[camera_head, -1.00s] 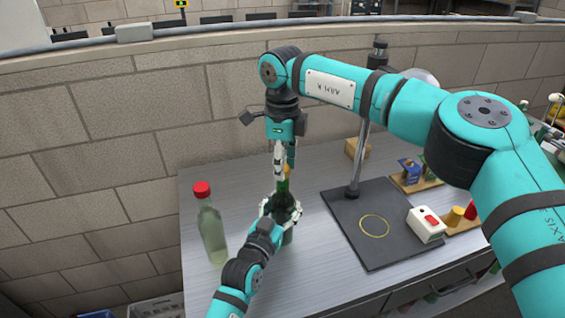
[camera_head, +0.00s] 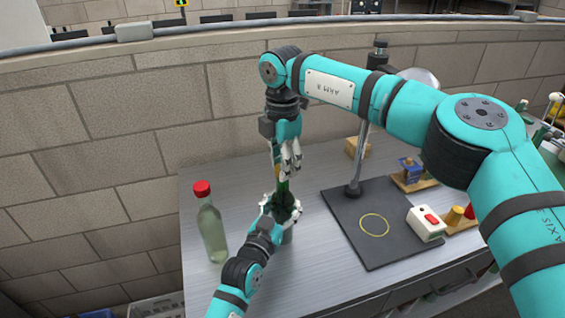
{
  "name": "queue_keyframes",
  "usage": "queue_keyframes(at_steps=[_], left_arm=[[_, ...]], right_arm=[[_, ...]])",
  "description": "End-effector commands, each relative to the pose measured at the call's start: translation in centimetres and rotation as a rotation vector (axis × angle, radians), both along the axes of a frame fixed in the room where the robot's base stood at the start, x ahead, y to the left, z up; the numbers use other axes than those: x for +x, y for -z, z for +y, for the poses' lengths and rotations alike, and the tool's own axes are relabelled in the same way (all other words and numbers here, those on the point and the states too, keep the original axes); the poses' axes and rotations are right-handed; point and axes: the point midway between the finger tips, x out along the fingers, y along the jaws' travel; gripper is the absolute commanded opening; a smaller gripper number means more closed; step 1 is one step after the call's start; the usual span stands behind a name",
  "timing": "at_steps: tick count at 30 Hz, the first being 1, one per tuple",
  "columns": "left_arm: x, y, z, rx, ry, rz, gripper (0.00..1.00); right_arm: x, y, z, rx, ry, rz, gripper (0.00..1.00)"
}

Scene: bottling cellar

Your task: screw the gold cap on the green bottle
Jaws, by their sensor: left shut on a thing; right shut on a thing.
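The green bottle (camera_head: 283,187) stands upright near the back left of the table, its lower part mostly hidden by my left gripper. My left gripper (camera_head: 281,211) is shut around the bottle's body. My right gripper (camera_head: 284,172) points down from above and is shut on the gold cap (camera_head: 277,170) at the top of the bottle neck. Only a small gold patch of the cap shows between the fingers. I cannot tell how far down it sits on the neck.
A pale bottle with a red cap (camera_head: 210,226) stands left of my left gripper. A black stand base (camera_head: 372,250) with a post lies to the right, beside a white box with a red button (camera_head: 426,223). Wooden trays of caps (camera_head: 461,219) stand farther right.

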Motion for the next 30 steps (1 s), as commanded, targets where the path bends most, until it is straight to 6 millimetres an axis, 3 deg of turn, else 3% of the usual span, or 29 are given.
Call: queue_keyframes(at_steps=[9,13,18,26,27,30], left_arm=[[-0.06,-0.01,-0.11,0.003,0.002,-0.001,0.00],[-0.06,-0.01,-0.12,0.002,0.002,-0.002,0.00],[-0.07,-0.02,-0.13,0.002,0.002,-0.002,0.00],[-0.08,-0.02,-0.14,0.002,0.002,-0.002,0.00],[-0.08,-0.02,-0.14,0.002,0.002,-0.002,0.00],[-0.08,-0.02,-0.13,0.001,0.002,-0.002,0.00]], right_arm=[[0.11,-0.05,-0.02,0.003,0.707,-0.004,0.24],[0.12,-0.05,-0.03,0.005,0.915,-0.004,0.24],[0.13,-0.05,-0.03,0.006,1.029,-0.004,0.24],[0.15,-0.06,-0.04,0.006,1.034,-0.004,0.24],[0.16,-0.06,-0.04,0.006,1.034,-0.004,0.36],[0.14,-0.05,-0.05,0.006,1.033,-0.004,0.49]])
